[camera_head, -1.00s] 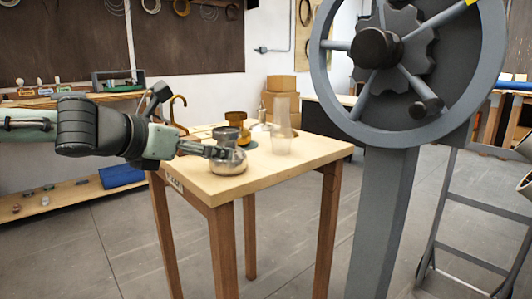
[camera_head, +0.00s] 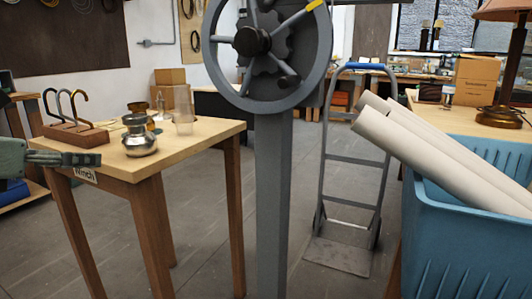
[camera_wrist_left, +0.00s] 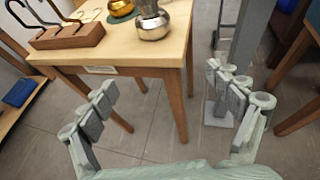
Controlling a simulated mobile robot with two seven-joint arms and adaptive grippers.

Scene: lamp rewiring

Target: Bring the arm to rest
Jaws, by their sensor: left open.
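My left gripper (camera_head: 78,159) is at the left edge of the head view, by the front left corner of the small wooden table (camera_head: 215,132). In the left wrist view the gripper (camera_wrist_left: 160,103) is open, its fingers wide apart with nothing between them. A silver pot (camera_head: 139,140) stands upright on the table near its front, apart from the gripper. The pot also shows beyond the fingers in the left wrist view (camera_wrist_left: 153,26). My right gripper is in neither view.
A hand truck (camera_head: 350,170) and a blue bin (camera_head: 465,240) stand further right.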

